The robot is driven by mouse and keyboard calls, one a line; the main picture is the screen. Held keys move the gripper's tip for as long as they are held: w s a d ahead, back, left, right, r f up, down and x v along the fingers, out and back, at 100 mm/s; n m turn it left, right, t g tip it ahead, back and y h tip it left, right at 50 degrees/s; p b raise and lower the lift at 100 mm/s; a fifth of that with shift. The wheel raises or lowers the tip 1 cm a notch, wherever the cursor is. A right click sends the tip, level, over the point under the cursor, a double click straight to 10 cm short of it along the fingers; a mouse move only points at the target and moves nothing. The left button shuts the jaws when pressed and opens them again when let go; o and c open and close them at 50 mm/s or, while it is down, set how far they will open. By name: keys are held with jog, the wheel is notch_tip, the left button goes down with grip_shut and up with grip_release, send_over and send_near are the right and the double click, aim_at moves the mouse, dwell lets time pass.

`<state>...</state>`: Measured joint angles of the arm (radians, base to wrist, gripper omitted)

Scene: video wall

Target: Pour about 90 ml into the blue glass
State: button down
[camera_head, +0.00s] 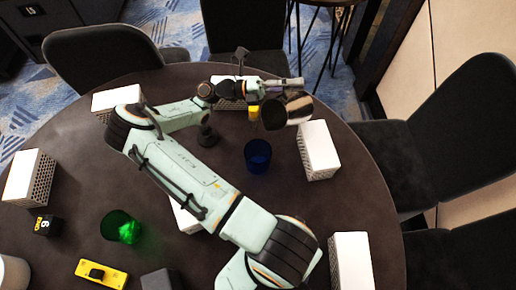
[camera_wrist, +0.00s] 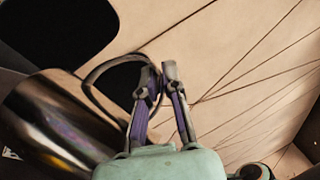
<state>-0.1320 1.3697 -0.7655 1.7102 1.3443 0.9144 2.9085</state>
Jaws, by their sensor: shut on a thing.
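In the wrist view my gripper (camera_wrist: 157,80) is shut on the thin handle of a shiny metal jug (camera_wrist: 60,115). The jug (camera_head: 298,110) is held up and tilted, its dark opening facing lower left in the head view, roughly towards the blue glass. I see no stream of liquid. The contents of the jug and the level in the glass cannot be told.
A white perforated box (camera_head: 318,150) stands close right of the blue glass. A yellow object (camera_head: 253,113) is near the jug. More white boxes and chairs surround the table.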

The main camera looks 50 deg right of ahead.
jog(key=shift+a+f+m+g, duration=0.2)
jog(key=shift+a+m+g, duration=0.35)
jog(key=shift+m, duration=0.15)
jog(key=shift+a+f+m+g, duration=0.2)
jog(key=shift+a+m+g, duration=0.3)
jog(key=shift+m, duration=0.2)
jog(key=shift+w+a+f+m+g+p, duration=0.15)
jog(key=shift+a+m+g+p, duration=0.15)
jog(key=shift+a+p, duration=0.25)
jog(key=shift+a+f+m+g+p, duration=0.1)
jog(key=shift+a+m+g+p, duration=0.05)
jog(key=shift+a+m+p, duration=0.3)
dwell(0.6)
jog(key=shift+a+f+m+g+y+p, duration=0.1)
jog(key=shift+a+m+g+y+p, duration=0.3)
jog(key=shift+m+p, duration=0.25)
dwell(0.5)
